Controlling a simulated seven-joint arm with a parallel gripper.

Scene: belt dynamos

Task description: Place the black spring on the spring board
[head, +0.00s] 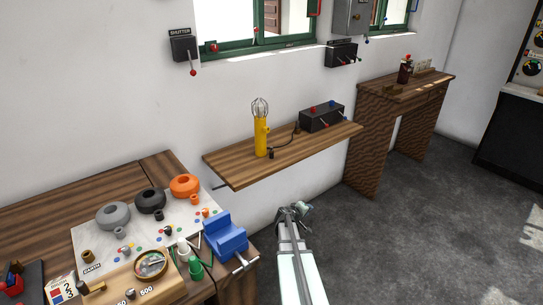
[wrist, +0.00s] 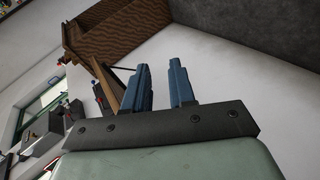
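I cannot pick out a coiled black spring for sure. A black rounded ring-shaped piece (head: 150,199) sits on a white board (head: 88,236) on the left workbench, between a grey one (head: 112,215) and an orange one (head: 185,185). I cannot tell whether the white board is the spring board. My gripper (head: 296,208) is over the floor, right of the bench and below the wall shelf, away from these pieces. In the wrist view my gripper (wrist: 159,84) shows two blue fingers apart, with nothing between them.
A wall shelf (head: 232,168) holds a yellow lamp (head: 262,136) and a dark switch box (head: 322,117). A wooden desk (head: 372,130) stands farther right. The floor between is open.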

